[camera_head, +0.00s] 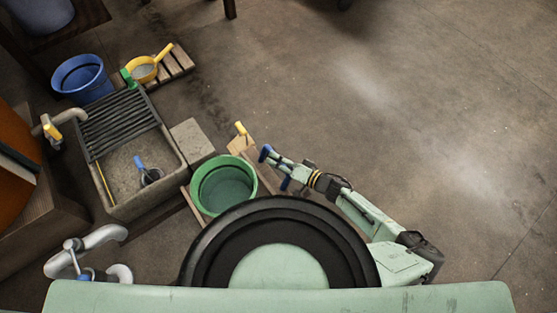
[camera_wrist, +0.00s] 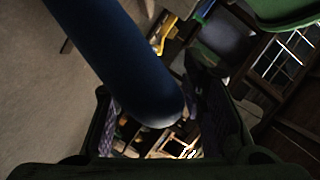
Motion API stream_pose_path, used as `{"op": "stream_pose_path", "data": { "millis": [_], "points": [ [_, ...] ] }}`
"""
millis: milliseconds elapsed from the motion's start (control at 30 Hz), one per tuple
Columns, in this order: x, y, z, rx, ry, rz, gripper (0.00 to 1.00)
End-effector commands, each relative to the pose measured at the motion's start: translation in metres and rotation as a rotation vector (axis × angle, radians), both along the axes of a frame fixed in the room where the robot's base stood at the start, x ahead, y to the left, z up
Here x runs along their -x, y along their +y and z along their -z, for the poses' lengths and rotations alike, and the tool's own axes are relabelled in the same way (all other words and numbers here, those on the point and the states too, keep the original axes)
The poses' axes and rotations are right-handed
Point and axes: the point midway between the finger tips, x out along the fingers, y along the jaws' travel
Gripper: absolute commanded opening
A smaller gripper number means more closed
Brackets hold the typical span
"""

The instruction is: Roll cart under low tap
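A green bucket (camera_head: 224,187) stands on a low wooden cart, whose edge (camera_head: 196,210) shows beside it. A curved pipe tap (camera_head: 95,238) with a blue handle is at the lower left, apart from the bucket. My gripper (camera_head: 277,169) is right of the bucket, at a blue bar. In the wrist view the blue bar (camera_wrist: 120,60) runs from the top left to a rounded end near my gripper's dark fingers (camera_wrist: 160,120). The fingers look apart, but I cannot tell whether they grip the bar. A green rim (camera_wrist: 285,12) shows at the upper right.
A stone sink (camera_head: 180,160) with a dark ribbed rack (camera_head: 115,120) stands at the left. A yellow-handled tap (camera_head: 52,130) is at its side. A blue bucket (camera_head: 82,78) and yellow pan (camera_head: 145,70) are behind it. The floor (camera_head: 400,100) to the right is clear.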

Motion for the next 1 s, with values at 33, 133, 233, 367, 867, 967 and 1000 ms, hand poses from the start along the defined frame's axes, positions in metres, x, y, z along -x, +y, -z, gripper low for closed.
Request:
{"op": "stream_pose_path", "data": {
  "millis": [33, 133, 233, 367, 867, 967, 1000],
  "points": [
    [0.0000, 0.0000, 0.0000, 0.000, 0.000, 0.000, 0.38],
    [0.0001, 0.0000, -0.0001, 0.000, 0.000, 0.000, 0.37],
    [0.0001, 0.0000, -0.0001, 0.000, 0.000, 0.000, 0.30],
    [0.0001, -0.0001, -0.0001, 0.000, 0.000, 0.000, 0.21],
    [0.0002, -0.0001, -0.0002, 0.000, 0.000, 0.000, 0.00],
    [0.0002, -0.0001, -0.0002, 0.000, 0.000, 0.000, 0.00],
    [0.0002, -0.0001, -0.0002, 0.000, 0.000, 0.000, 0.00]
  ]
}}
